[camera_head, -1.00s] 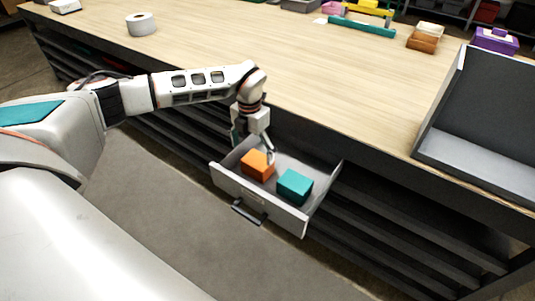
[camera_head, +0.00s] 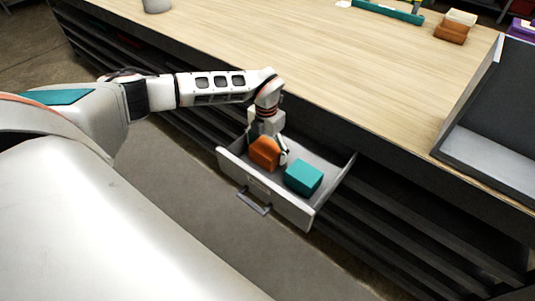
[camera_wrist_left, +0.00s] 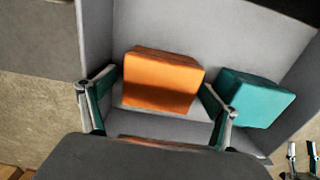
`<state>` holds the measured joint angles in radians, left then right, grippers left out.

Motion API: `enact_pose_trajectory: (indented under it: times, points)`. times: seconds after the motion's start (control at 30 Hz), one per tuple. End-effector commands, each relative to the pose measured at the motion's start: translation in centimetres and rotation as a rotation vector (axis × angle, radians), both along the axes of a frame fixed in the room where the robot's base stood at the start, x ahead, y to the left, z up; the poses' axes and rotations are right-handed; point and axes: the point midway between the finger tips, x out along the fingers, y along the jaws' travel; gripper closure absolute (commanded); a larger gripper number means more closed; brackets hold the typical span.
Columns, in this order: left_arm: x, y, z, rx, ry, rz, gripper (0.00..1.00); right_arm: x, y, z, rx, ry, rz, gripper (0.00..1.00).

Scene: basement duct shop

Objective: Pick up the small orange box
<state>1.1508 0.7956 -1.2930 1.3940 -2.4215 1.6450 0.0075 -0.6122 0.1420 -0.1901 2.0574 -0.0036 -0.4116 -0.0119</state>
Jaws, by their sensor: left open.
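The small orange box (camera_head: 264,153) lies in the open grey drawer (camera_head: 232,165), toward its left side. In the left wrist view the orange box (camera_wrist_left: 162,82) sits between the spread fingers of my left gripper (camera_wrist_left: 155,105). In the head view my left gripper (camera_head: 268,140) reaches down into the drawer at the box, and one finger shows at the box's right side. The gripper is open. I cannot tell whether the fingers touch the box. My right gripper is not seen in the head view.
A teal box (camera_head: 304,177) lies in the drawer just right of the orange box; it also shows in the left wrist view (camera_wrist_left: 256,98). The wooden bench top (camera_head: 340,75) overhangs behind the drawer. A dark open bin (camera_head: 490,130) stands on the bench at right.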

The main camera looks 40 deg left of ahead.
Motion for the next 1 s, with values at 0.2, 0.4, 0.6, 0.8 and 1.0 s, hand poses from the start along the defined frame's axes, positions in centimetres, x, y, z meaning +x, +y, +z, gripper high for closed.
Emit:
enact_pose_trajectory:
  times: [0.2, 0.4, 0.6, 0.8, 1.0]
  points:
    - [0.1, 0.0, 0.2, 0.0, -0.004, 0.0, 0.24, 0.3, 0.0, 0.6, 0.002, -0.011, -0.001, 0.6]
    - [0.1, 0.0, 0.2, 0.0, -0.003, 0.0, 0.57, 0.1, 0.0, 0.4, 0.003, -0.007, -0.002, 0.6]
    - [0.1, 0.0, 0.2, 0.0, -0.003, -0.001, 0.57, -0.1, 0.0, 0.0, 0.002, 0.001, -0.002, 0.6]
    - [0.2, 0.0, 1.1, 0.0, -0.006, -0.001, 0.57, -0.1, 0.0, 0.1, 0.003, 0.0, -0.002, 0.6]
    - [0.3, 0.0, 3.6, 0.0, -0.009, -0.001, 0.57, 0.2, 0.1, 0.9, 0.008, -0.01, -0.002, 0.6]
